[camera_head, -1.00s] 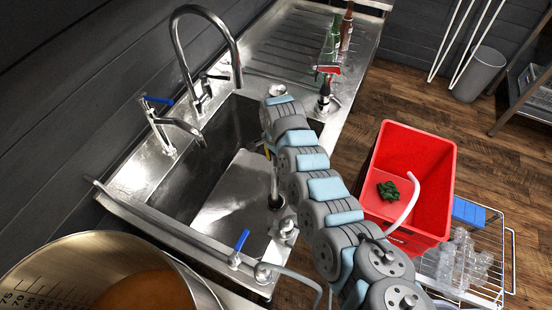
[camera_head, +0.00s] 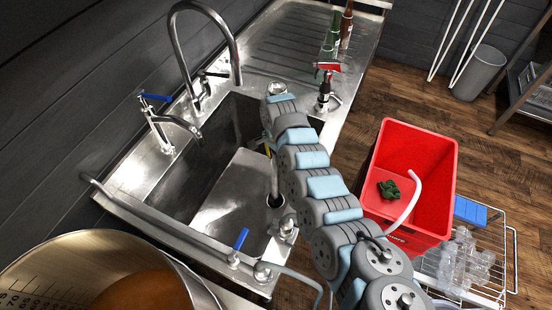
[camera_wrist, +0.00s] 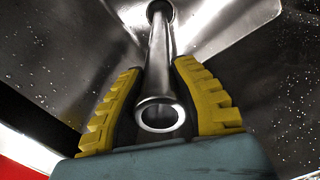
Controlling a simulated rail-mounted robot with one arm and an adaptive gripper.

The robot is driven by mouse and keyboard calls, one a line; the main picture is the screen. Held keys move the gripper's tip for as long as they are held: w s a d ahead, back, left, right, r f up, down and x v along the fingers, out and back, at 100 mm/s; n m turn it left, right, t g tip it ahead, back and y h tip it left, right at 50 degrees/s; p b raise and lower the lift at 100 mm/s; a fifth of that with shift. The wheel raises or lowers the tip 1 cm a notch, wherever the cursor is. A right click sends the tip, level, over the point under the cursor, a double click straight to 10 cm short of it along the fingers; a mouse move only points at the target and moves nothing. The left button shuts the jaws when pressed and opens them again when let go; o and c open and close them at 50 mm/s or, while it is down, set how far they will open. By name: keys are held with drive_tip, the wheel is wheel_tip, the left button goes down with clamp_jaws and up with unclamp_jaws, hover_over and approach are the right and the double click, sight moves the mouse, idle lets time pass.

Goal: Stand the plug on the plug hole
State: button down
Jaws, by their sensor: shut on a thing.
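The plug is a shiny metal standpipe with an open ring at its top; in the wrist view the plug (camera_wrist: 161,62) lies between the yellow-padded fingers of my gripper (camera_wrist: 162,95), which is shut on it. Its far end meets a dark round spot at the plug hole (camera_wrist: 158,8) in the sink floor. In the head view the plug (camera_head: 274,178) stands near upright, its foot at the dark plug hole (camera_head: 276,201) near the sink's front right corner. I cannot tell if it is fully seated. My arm hides most of the gripper there.
The steel sink (camera_head: 225,195) has a tall tap (camera_head: 237,62) and a blue-levered tap (camera_head: 160,120) along its left side. A blue valve lever (camera_head: 241,239) and a large pot (camera_head: 150,250) are in front. A red crate (camera_head: 435,190) stands right of my arm.

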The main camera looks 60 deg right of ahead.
drive_tip(key=shift+d+f, duration=0.1)
drive_tip(key=shift+d, duration=0.15)
drive_tip(key=shift+f+b, duration=0.4)
drive_tip(key=shift+f, duration=0.6)
idle(0.9)
drive_tip(key=c, duration=0.9)
unclamp_jaws()
drive_tip(key=shift+o, duration=0.2)
drive_tip(key=shift+w+r, duration=0.1)
drive_tip(key=shift+r, duration=5.9)
